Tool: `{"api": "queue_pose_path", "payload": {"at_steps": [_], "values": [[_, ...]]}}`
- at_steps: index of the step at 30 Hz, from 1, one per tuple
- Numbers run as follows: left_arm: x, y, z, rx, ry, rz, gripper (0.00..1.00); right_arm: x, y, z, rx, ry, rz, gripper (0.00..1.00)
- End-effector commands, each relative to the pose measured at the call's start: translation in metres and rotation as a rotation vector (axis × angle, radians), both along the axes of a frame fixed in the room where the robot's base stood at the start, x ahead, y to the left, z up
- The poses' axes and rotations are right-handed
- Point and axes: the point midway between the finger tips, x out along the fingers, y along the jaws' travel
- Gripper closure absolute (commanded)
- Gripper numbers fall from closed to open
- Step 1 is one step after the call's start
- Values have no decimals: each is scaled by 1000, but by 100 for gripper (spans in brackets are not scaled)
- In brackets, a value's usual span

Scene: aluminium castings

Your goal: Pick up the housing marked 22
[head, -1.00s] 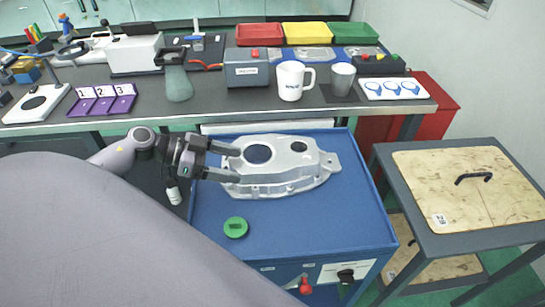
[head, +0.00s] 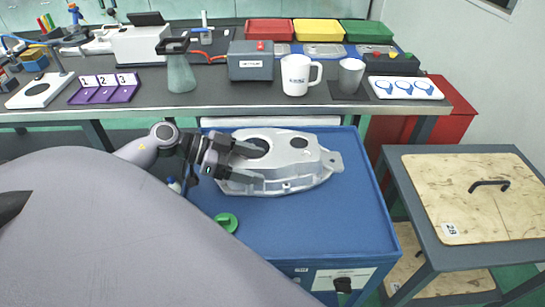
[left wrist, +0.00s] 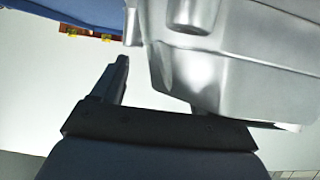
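A silver cast housing (head: 300,168) lies on the blue top of a cart (head: 345,225). It has a large round opening and a smaller dark one. I cannot read a number on it. My left gripper (head: 261,165) is at the housing's left end, its two fingers apart and overlapping that end in the head view. In the left wrist view the housing (left wrist: 240,45) fills the upper right, close to the fingers. One finger shows clear of it there; the other is mostly hidden behind the housing. I cannot tell whether they touch. My right gripper is not in view.
A green round object (head: 227,222) lies on the cart near its left edge. A side table (head: 412,205) with a wooden board and black handle stands at the right. The bench (head: 215,102) behind holds a white mug (head: 296,75), a grey box and coloured trays.

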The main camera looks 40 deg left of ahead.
Motion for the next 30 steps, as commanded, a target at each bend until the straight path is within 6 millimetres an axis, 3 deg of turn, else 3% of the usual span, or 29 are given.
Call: {"api": "queue_pose_path", "payload": {"at_steps": [1, 6, 7, 25, 30], "values": [[0, 0, 0, 0, 0, 0, 42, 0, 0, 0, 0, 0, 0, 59], [0, 0, 0, 0, 0, -1, 97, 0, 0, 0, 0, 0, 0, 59], [0, 0, 0, 0, 0, 0, 100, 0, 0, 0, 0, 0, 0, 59], [2, 1, 4, 7, -13, 1, 100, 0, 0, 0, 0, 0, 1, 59], [2, 1, 16, 7, -13, 0, 100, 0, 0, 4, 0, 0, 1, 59]]}}
